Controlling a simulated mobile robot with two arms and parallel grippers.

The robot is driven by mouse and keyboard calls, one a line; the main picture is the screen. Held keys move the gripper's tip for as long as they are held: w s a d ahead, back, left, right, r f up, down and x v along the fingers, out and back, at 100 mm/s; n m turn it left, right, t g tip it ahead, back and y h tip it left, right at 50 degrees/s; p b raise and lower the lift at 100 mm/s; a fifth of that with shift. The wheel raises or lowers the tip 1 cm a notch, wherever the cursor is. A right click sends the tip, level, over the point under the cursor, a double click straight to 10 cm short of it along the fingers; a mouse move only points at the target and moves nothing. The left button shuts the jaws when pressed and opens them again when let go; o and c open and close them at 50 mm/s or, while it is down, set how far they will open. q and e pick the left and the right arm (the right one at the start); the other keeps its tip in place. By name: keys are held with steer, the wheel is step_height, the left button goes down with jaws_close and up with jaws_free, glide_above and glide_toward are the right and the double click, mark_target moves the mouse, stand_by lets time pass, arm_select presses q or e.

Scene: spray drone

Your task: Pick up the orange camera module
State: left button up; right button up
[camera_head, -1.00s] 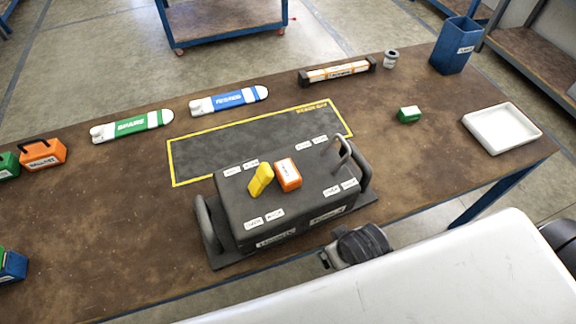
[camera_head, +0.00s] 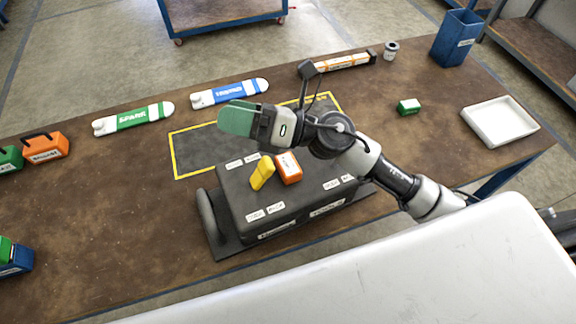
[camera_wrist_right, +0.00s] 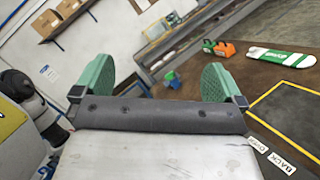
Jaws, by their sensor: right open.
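The orange block with a white label (camera_head: 288,167), likely the camera module, rests on top of a dark grey box-shaped unit (camera_head: 305,205) in the head view. A yellow piece (camera_head: 262,172) stands just left of it. My right gripper (camera_head: 238,118), with green finger pads, is raised above and to the left of the orange block, pointing left and apart from it. In the right wrist view its two pads (camera_wrist_right: 157,85) are wide apart with nothing between them. The wrist view does not show the orange block. My left gripper is in neither view.
A yellow-bordered dark mat (camera_head: 190,160) lies behind the unit.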

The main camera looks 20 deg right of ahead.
step_height(320, 180, down, 5)
steer(key=n+g+h, duration=0.4)
steer(key=n+g, duration=0.3)
steer(key=n, duration=0.2)
steer(key=n+g+h, duration=0.2)
steer(key=n+h, duration=0.3)
steer(key=h, duration=0.6)
glide_toward(289, 164)
steer(key=p+x, duration=0.2)
steer(key=x, duration=0.3)
steer(key=shift+f, duration=0.2)
steer(key=shift+s+a+f+p, duration=0.1)
steer(key=shift+f+p, duration=0.1)
steer(key=shift+p, duration=0.1)
steer(key=p+x, duration=0.2)
steer(key=x, duration=0.1)
steer(key=shift+a+f, duration=0.2)
steer(key=shift+f, duration=0.05)
steer(key=shift+a+f, duration=0.2)
steer(key=shift+f, duration=0.35)
steer(key=c, duration=0.9)
steer(key=shift+c, duration=0.3)
